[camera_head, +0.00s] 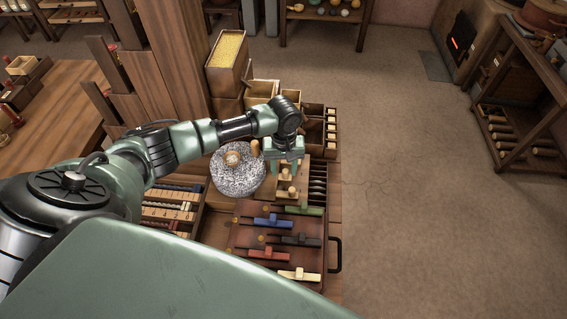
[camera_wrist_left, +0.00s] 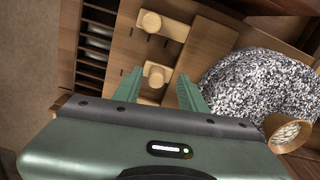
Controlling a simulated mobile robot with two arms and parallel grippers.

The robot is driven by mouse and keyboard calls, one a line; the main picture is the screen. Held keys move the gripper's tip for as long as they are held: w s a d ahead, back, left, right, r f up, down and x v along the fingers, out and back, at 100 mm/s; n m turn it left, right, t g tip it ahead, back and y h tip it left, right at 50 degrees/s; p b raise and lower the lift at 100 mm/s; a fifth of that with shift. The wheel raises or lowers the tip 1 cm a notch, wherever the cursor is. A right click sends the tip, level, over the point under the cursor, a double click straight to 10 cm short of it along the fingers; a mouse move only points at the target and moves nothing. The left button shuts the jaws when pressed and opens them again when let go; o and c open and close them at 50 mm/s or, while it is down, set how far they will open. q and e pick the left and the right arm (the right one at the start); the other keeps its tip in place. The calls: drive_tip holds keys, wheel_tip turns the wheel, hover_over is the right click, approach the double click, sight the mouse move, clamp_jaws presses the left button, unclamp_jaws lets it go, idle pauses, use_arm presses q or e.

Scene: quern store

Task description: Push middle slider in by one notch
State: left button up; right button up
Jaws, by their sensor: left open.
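A light wooden panel with pale wooden slider knobs lies under my left gripper (camera_head: 284,168). One knob (camera_head: 284,173) shows just below the fingers in the head view, with others nearer the front. In the left wrist view, one knob (camera_wrist_left: 155,73) appears between the two green fingers of my left gripper (camera_wrist_left: 158,88), and another knob (camera_wrist_left: 163,25) is farther out. The fingers are apart and empty; contact with the knob cannot be told. Which knob is the middle slider is not clear, as the gripper covers part of the panel. My right gripper is not in view.
A speckled grey quern stone (camera_head: 236,181) with a wooden handle lies close left of the gripper. A board with several coloured sliders (camera_head: 270,254) is in front. Dark compartments (camera_head: 317,185) stand at the right. Open floor (camera_head: 410,170) lies beyond.

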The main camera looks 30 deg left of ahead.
sight(283, 171)
use_arm(q)
wheel_tip(283, 171, up, 8)
drive_tip(key=shift+a+f, duration=0.15)
drive_tip(key=shift+f, duration=0.05)
idle(0.5)
